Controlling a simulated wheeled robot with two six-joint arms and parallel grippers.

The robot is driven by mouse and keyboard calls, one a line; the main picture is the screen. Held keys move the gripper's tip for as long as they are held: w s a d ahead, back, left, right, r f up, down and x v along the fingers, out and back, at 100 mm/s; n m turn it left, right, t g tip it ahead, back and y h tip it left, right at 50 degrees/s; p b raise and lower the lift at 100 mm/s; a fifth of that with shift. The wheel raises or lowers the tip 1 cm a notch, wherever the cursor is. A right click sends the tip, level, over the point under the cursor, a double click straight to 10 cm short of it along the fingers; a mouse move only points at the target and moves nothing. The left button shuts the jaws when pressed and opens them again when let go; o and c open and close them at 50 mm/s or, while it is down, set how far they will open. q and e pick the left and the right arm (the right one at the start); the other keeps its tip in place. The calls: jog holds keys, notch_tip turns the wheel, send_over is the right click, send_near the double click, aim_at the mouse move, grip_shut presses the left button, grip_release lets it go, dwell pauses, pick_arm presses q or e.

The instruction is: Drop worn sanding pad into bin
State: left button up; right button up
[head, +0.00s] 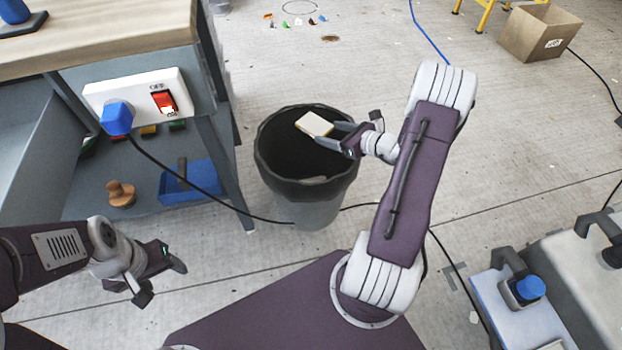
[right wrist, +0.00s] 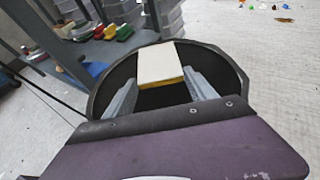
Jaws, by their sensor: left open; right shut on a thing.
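The worn sanding pad (head: 314,124) is a small block with a pale top and a yellowish edge. My right gripper (head: 338,133) is shut on it and holds it over the opening of the bin. The pad also shows between the fingers in the right wrist view (right wrist: 160,63). The bin (head: 308,205) is a round grey bucket with a dark liner folded over its rim, standing on the floor. A pale item lies inside it, only partly visible. My left gripper (head: 165,281) is open and empty, low at the left, away from the bin.
A workbench (head: 110,40) with a switch box (head: 136,98) stands left of the bin. Its lower shelf holds a blue tray (head: 190,182) and a wooden knob (head: 121,194). A black cable runs past the bin. A cardboard box (head: 538,35) stands far right.

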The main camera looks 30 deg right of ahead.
notch_tip(320, 180, down, 6)
jog(key=b, duration=0.5)
jog(key=o, duration=1.4)
jog(key=shift+r, duration=0.1)
jog(key=p+v, duration=0.5)
jog(key=v, duration=0.3)
jog(key=shift+r, duration=0.2)
jog(key=shift+s+d, duration=0.2)
jog(key=shift+s, duration=0.25)
